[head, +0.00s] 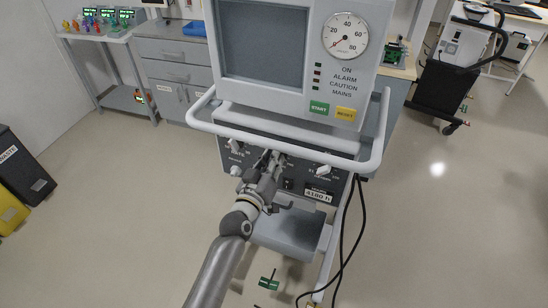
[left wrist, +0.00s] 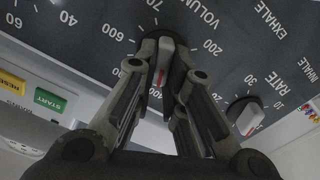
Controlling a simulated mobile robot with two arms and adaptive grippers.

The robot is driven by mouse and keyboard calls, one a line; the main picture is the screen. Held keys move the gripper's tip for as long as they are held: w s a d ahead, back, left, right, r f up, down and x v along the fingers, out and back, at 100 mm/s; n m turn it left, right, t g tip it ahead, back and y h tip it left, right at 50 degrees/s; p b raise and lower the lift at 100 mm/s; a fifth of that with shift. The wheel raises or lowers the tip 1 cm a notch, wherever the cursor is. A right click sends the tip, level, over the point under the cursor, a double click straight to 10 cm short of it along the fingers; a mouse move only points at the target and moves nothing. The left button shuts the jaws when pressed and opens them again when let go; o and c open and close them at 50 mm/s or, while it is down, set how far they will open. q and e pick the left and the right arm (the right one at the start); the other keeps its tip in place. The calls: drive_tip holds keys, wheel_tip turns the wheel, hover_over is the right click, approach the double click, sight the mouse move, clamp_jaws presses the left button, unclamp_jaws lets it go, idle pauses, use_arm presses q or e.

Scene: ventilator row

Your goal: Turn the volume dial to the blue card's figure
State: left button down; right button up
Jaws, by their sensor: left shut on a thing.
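The volume dial (left wrist: 166,58) is a pale grey bar knob with a red mark on a dark panel, under the word VOLUME in the left wrist view. Figures 600, 700 and 200 show around it. The fingers hide part of its scale, so I cannot tell the figure it points at. My left gripper (left wrist: 163,80) is shut on the knob, one finger on each side. In the head view the left gripper (head: 269,160) reaches the ventilator's (head: 238,106) lower panel, and the dial is hidden there. I cannot make out a blue card. My right gripper is not in view.
The rate dial (left wrist: 246,114) sits close beside the gripper. A pale rail (head: 270,142) runs around the ventilator above the panel. Green START and yellow RESET buttons (head: 345,114) are above it. Black cables (head: 346,240) hang at right. Open floor lies left.

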use_arm(q)
drive_tip(key=shift+n, duration=0.4)
drive_tip(key=c, duration=1.5)
unclamp_jaws()
drive_tip(key=v, duration=1.2)
